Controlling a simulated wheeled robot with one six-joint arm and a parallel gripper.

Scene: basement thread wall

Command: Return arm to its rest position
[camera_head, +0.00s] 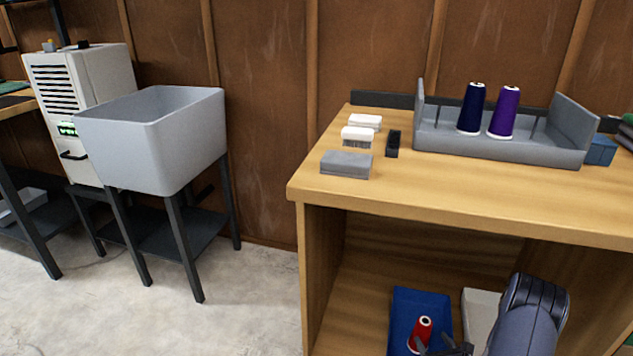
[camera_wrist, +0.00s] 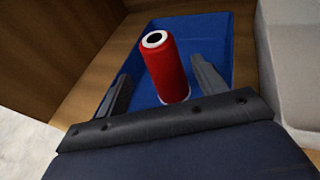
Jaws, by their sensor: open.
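My gripper (camera_wrist: 160,88) is open in the wrist view, with its two dark fingers apart on either side of a red thread spool (camera_wrist: 166,70). I cannot tell from the picture whether a finger touches the spool. The spool stands in a blue bin (camera_wrist: 218,38) on the lower shelf of the wooden bench. In the head view the red spool (camera_head: 421,335) shows in the blue bin (camera_head: 420,303), with my gripper (camera_head: 440,346) just in front of it, partly cut off by the frame's lower edge. My arm reaches in from the lower right.
A white bin (camera_head: 481,308) stands right of the blue bin, close to my arm. The bench top (camera_head: 480,190) overhangs the shelf. On it stand a grey rack (camera_head: 500,145) with a navy and a purple spool, and several small blocks and brushes. A grey tub (camera_head: 165,140) stands left.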

